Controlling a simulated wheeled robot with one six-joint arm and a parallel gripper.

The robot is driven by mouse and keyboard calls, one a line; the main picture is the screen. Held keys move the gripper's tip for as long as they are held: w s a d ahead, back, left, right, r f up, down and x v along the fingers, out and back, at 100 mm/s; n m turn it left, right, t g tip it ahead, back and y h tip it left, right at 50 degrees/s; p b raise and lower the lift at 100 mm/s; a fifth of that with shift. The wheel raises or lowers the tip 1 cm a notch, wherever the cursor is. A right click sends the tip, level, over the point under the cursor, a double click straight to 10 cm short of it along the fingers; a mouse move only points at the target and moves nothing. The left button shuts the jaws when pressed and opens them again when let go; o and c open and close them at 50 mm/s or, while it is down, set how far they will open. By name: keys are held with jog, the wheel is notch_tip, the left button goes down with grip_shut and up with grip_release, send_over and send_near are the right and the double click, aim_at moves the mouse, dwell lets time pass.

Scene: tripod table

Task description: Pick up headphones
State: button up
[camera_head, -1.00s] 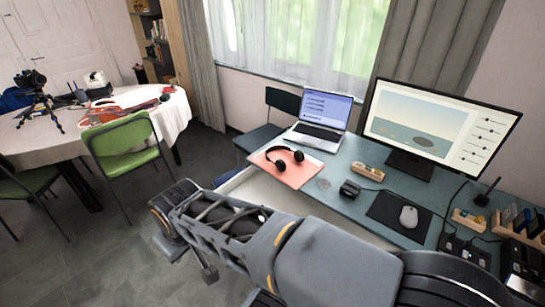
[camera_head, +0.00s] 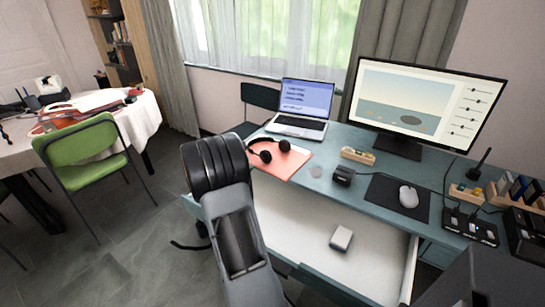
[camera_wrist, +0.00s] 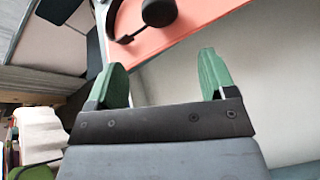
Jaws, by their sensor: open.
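Black headphones (camera_head: 268,152) lie on a pink sheet (camera_head: 297,164) at the left end of the desk; my arm stands just in front of them in the head view. In the wrist view, an ear cup of the headphones (camera_wrist: 158,12) and part of the band show at the top edge, on the pink sheet (camera_wrist: 190,25); the rest is cut off. My gripper (camera_wrist: 163,75) is open and empty, its two green fingers apart. The fingers point toward the sheet's edge, and the headphones are beyond the fingertips. In the head view my fingers are hidden.
A laptop (camera_head: 303,108) stands behind the headphones. A monitor (camera_head: 425,105), mouse (camera_head: 408,196) and small desk items are to the right. A green chair (camera_head: 85,150) is left.

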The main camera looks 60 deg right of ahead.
aim_at(264, 157)
jog(key=shift+n+h, duration=0.3)
jog(key=shift+n, duration=0.1)
jog(key=x, duration=0.9)
jog(key=shift+w+f, duration=0.1)
jog(key=shift+f, duration=0.25)
jog(key=shift+x, duration=3.25)
jog(key=shift+c, duration=0.2)
jog(key=c, duration=0.7)
jog(key=shift+f, duration=0.1)
